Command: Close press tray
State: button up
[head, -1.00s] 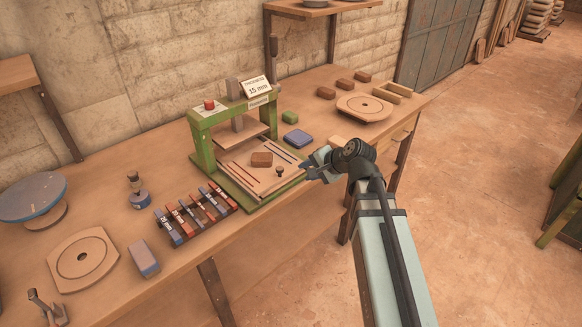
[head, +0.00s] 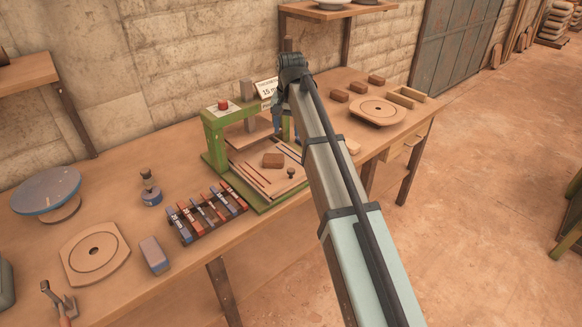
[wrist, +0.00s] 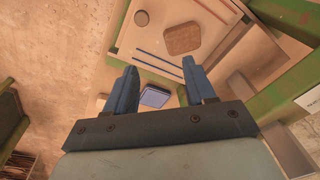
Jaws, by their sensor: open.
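The green press (head: 213,140) stands on the bench, with a red button on top.
A blue block (wrist: 155,96) lies on the bench beside the press, below my gripper. A rack of coloured bars (head: 207,213) stands left of the tray. A label sign (head: 267,88) sits on the press top. The bench right of the press holds a round plate (head: 377,111).

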aim_at(291, 169)
jog(key=shift+n+g+h, duration=0.4)
jog(key=shift+n+g, duration=0.1)
jog(key=shift+g, duration=0.1)
jog(key=f, duration=0.4)
jog(key=s+d+f, duration=0.1)
jog(key=f, duration=0.4)
jog(key=s+f, duration=0.1)
jog(key=f, duration=0.4)
jog(key=shift+s+d, duration=0.1)
jog(key=shift+d, duration=0.1)
grip_shut()
